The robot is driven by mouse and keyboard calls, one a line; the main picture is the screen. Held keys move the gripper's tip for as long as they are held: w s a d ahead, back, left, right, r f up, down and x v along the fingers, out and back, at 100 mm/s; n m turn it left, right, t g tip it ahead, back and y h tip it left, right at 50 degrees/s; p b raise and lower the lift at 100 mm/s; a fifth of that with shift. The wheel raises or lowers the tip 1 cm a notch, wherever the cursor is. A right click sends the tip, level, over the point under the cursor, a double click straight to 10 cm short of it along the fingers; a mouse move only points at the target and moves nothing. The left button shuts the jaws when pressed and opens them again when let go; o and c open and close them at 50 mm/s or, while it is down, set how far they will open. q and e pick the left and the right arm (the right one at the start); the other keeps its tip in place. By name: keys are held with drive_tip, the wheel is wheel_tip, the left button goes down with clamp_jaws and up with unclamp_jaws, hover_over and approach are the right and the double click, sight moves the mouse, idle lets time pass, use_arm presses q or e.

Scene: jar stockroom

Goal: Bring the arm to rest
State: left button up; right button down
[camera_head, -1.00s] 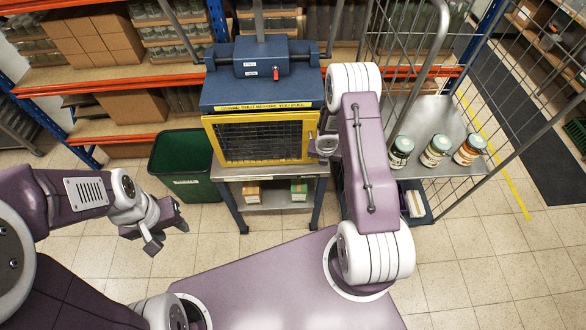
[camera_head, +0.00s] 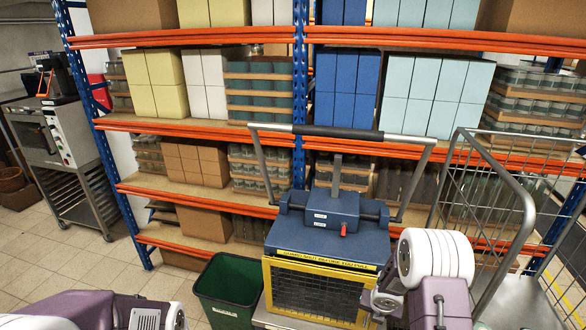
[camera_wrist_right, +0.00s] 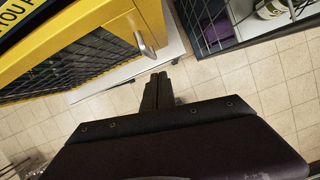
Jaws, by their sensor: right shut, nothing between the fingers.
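My right arm (camera_head: 437,290) stands at the lower right of the head view, beside the blue-topped machine (camera_head: 325,223). Its gripper cannot be made out there. In the right wrist view my right gripper (camera_wrist_right: 159,90) is shut and empty, its dark fingers together over the tiled floor. The fingertips are apart from the yellow cage door (camera_wrist_right: 100,40) and its metal handle (camera_wrist_right: 146,45), which are up and to the left. My left arm (camera_head: 90,312) shows only in part at the bottom left of the head view; its gripper is out of frame.
A green bin (camera_head: 228,290) stands left of the machine. A wire cage trolley (camera_head: 500,215) is close on the right. Shelving (camera_head: 215,125) with boxes and jars spans the back. An oven (camera_head: 45,135) on a stand is at far left. Tiled floor (camera_head: 100,262) is open at left.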

use_arm(q)
wheel_tip(320, 180, down, 16)
drive_tip(key=b, duration=1.2)
drive_tip(key=shift+s+r, duration=0.15)
drive_tip(key=shift+r, duration=0.1)
use_arm(e)
drive_tip(key=s+a+f+m+g+y, duration=0.1)
drive_tip(key=s+a+m, duration=0.4)
drive_tip(key=s+m, duration=0.4)
drive_tip(key=s+a+f+m+g, duration=0.1)
drive_tip(key=s+a+m, duration=0.5)
drive_tip(key=m, duration=1.5)
drive_tip(key=s+f, duration=0.1)
drive_tip(key=s, duration=0.3)
drive_tip(key=shift+m+y, duration=0.4)
use_arm(q)
drive_tip(key=shift+s, duration=0.1)
use_arm(e)
drive_tip(key=shift+a, duration=0.1)
